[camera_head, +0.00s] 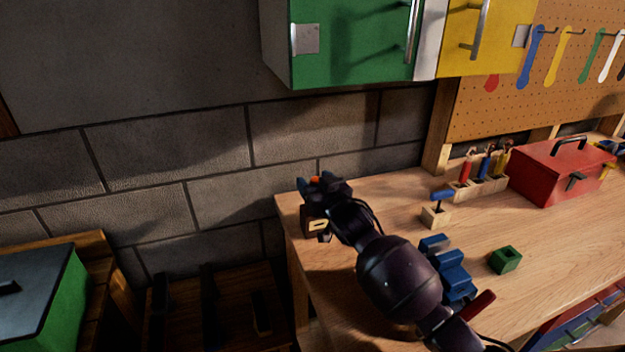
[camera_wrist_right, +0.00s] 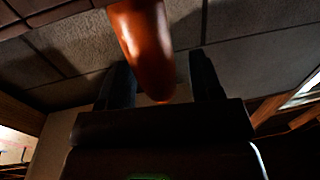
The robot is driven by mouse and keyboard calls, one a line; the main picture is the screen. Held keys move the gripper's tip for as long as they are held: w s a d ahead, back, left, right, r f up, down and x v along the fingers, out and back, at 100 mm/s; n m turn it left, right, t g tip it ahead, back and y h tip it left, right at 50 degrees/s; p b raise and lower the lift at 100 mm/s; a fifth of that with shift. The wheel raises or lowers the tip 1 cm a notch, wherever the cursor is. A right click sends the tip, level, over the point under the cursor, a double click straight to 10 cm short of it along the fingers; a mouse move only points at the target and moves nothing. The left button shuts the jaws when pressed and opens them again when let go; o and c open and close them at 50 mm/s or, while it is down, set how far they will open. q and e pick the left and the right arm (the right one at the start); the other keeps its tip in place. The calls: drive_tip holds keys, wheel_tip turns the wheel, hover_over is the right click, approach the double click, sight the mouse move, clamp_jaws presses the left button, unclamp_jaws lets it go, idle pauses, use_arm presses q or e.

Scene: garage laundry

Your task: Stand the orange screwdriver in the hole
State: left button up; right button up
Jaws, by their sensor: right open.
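The orange screwdriver shows in the head view as a small orange patch (camera_head: 316,180) at my right gripper (camera_head: 321,186), over the workbench's far left corner. In the right wrist view its orange handle (camera_wrist_right: 145,40) comes down from the top edge, in line with the space between my two dark fingers. The fingers are apart, and I see no clear contact with the handle. The screwdriver's shaft and tip are hidden. A green block with a dark square hole (camera_head: 505,260) sits on the bench to the right. My left gripper is not in view.
The wooden bench (camera_head: 385,195) carries a small block with a blue-handled tool (camera_head: 436,210), a rack of colored screwdrivers (camera_head: 480,180), a red toolbox (camera_head: 560,175) and a blue vise (camera_head: 452,278). Green and yellow cabinets (camera_head: 350,45) hang above. Bare wood surrounds the green block.

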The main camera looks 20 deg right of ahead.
drive_tip(key=s+d, duration=0.1)
drive_tip(key=s, duration=0.8)
drive_tip(key=shift+d, duration=0.3)
drive_tip(key=shift+s, duration=0.2)
